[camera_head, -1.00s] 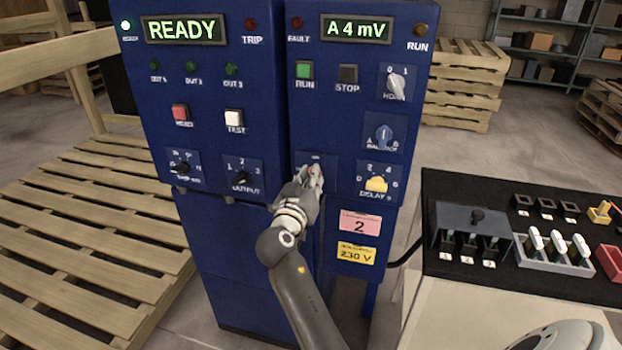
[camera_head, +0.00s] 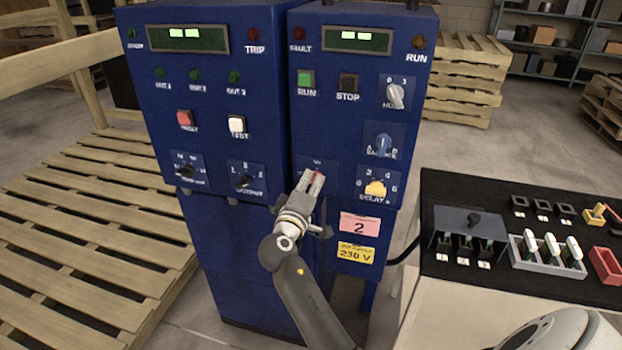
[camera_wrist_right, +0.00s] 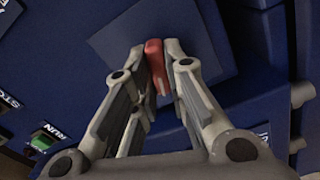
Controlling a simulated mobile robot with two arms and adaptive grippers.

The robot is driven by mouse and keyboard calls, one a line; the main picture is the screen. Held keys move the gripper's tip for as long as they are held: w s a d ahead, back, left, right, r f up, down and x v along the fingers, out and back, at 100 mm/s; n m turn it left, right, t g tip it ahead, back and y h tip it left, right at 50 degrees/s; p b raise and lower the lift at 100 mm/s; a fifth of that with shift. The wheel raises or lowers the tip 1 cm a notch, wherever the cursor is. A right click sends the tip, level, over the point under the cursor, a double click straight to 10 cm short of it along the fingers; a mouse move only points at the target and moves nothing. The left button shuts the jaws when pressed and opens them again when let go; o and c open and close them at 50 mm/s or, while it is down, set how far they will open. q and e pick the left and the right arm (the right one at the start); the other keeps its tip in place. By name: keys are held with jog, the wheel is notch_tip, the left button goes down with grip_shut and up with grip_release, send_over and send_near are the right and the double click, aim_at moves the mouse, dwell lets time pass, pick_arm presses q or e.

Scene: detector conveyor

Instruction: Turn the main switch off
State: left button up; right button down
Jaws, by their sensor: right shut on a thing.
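The main switch is a red handle on a blue plate (camera_head: 317,167) low on the right blue cabinet. In the right wrist view the red handle (camera_wrist_right: 155,62) sits between my fingertips. My right gripper (camera_head: 314,178) is shut on this handle, and its fingers touch both sides. The fingers cover most of the handle in the head view. The two displays, left (camera_head: 187,38) and right (camera_head: 353,39), each show only two pale green blocks, with no readable word. My left gripper is not in view.
Close to the gripper are the yellow delay knob (camera_head: 376,188) and the output knob (camera_head: 243,181). A black-topped bench (camera_head: 450,190) with switches stands at the right. A wooden pallet (camera_head: 90,240) lies at the left.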

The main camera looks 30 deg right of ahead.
jog(key=shift+r+n+p, duration=0.15)
jog(key=shift+n+p, duration=0.7)
jog(key=shift+n, duration=1.15)
jog(key=c, duration=1.5)
grip_release()
jog(key=shift+o, duration=0.2)
jog(key=shift+w+f, duration=0.1)
jog(key=shift+f, duration=0.1)
jog(key=v, duration=1.2)
